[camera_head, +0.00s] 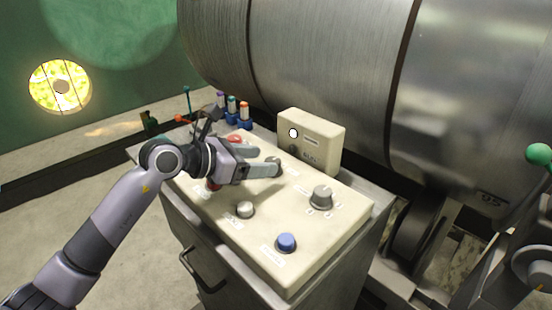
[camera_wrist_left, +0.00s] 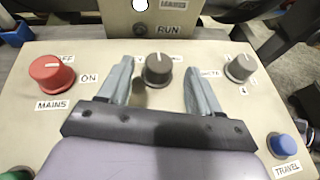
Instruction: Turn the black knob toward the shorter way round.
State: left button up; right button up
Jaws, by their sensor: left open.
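The dark knob (camera_wrist_left: 158,70) sits in the middle of the cream control panel (camera_head: 222,197), with a pale pointer mark near its top in the left wrist view. In the head view the knob (camera_head: 274,162) is partly hidden by my gripper. My left gripper (camera_wrist_left: 159,78) is open, with one finger on each side of the knob; gaps show between the fingers and the knob in the left wrist view. The gripper also shows in the head view (camera_head: 266,160). Lettering beside the knob is partly covered by the fingers. My right gripper is not in view.
A grey knob (camera_head: 321,197) and a blue TRAVEL button (camera_head: 286,242) stand to the right. A red MAINS knob (camera_wrist_left: 51,73) is at the left in the left wrist view. A raised box (camera_head: 311,138) labelled RUN stands behind the panel. A big metal cylinder (camera_head: 325,55) is beyond.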

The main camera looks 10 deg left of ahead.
aim_at(272, 161)
pick_arm(q)
jog(key=shift+x, duration=2.35)
jog(key=c, duration=1)
